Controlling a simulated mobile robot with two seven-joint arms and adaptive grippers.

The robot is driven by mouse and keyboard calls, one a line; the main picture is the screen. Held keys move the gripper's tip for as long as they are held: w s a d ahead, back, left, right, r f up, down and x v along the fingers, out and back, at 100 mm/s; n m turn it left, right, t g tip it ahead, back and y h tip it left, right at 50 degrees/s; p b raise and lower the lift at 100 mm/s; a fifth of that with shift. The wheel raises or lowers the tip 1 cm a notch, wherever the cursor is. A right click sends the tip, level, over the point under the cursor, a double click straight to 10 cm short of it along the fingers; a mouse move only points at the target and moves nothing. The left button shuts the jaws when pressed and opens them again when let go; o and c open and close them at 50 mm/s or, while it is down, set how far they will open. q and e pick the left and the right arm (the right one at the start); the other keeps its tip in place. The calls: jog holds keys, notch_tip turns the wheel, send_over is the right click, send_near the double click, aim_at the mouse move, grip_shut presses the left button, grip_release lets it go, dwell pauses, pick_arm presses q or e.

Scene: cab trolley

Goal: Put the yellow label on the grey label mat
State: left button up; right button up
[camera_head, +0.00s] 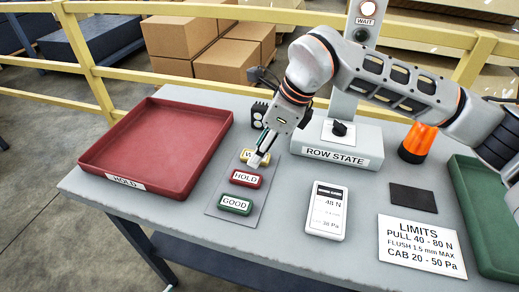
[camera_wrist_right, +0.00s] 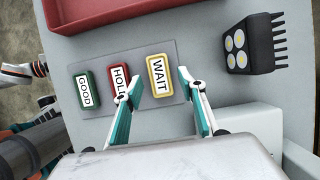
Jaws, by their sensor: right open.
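The yellow label (camera_wrist_right: 159,76), reading WAIT, lies on the grey label mat (camera_wrist_right: 139,58). A red HOLD label (camera_wrist_right: 120,82) and a green GOOD label (camera_wrist_right: 86,89) lie beside it in a row. My right gripper (camera_wrist_right: 158,82) is open, with one fingertip on each side of the yellow label's near end; I cannot tell whether they touch it. In the head view the right gripper (camera_head: 259,160) partly hides the yellow label (camera_head: 246,154) at the mat's (camera_head: 268,187) far end. Teal and dark parts at the wrist view's left edge may be my left gripper, unclear.
A red HOLD tray (camera_head: 150,106) stands left of the mat. A black block with round cells (camera_wrist_right: 257,43) and the ROW STATE box (camera_head: 335,139) stand near the gripper. A meter (camera_head: 327,210), limits card (camera_head: 421,245), dark pad (camera_head: 413,198), orange beacon (camera_head: 419,143) and green tray (camera_head: 470,205) lie right.

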jog(key=p+v, duration=0.1)
jog(key=v, duration=1)
jog(key=shift+r+p, duration=0.15)
jog(key=shift+p, duration=0.2)
jog(key=shift+d, duration=0.1)
